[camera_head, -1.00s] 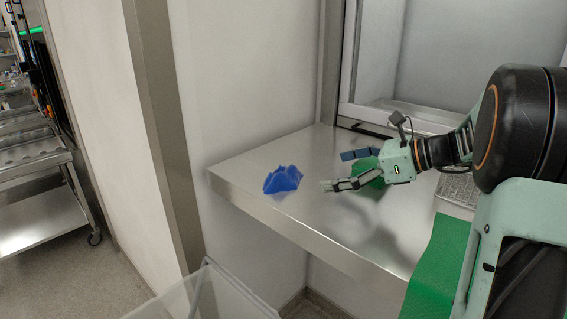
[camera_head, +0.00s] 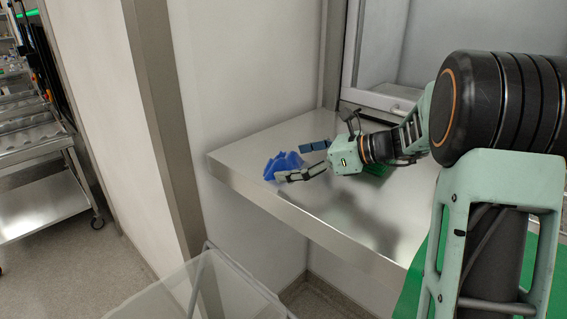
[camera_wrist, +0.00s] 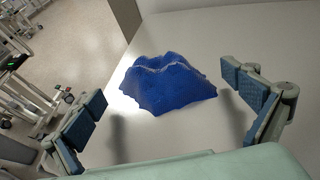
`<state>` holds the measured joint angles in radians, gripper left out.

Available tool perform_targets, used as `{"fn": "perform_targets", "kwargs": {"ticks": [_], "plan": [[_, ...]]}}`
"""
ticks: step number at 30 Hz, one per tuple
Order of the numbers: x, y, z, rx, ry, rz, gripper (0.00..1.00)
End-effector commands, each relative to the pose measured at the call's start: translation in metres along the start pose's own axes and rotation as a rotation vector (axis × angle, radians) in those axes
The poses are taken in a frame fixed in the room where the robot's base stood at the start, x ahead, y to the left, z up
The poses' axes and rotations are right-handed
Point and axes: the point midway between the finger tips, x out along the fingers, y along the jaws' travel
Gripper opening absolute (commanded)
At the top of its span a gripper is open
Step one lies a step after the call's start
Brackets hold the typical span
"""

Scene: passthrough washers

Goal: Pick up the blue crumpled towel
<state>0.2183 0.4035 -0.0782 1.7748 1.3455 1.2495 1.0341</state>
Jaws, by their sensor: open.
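The blue crumpled towel (camera_head: 281,164) lies in a small heap near the left end of the steel counter (camera_head: 262,190). In the wrist view the towel (camera_wrist: 166,84) sits ahead of my gripper, between the lines of its two fingers and a little beyond the tips. My gripper (camera_head: 300,161) is open and empty, just right of the towel in the head view. In the wrist view its fingers (camera_wrist: 172,112) stand wide apart on both sides. In the head view the nearer finger overlaps the towel's right edge; I cannot tell whether it touches.
A green item (camera_head: 376,168) lies on the counter behind my gripper, partly hidden. A clear bin (camera_head: 200,290) stands on the floor before the counter. A wall (camera_head: 245,70) borders the counter's left back edge. A steel cart (camera_head: 45,190) is far left.

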Motion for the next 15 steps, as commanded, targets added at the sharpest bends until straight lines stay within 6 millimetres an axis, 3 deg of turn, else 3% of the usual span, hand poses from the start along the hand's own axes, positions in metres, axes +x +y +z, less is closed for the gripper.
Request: {"fn": "perform_targets", "kwargs": {"ticks": [8,15], "plan": [[0.0075,-0.0002,0.0000,-0.001,0.000,-0.001,1.00],[0.0073,-0.0002,0.0000,-0.001,0.000,-0.001,0.74]]}}
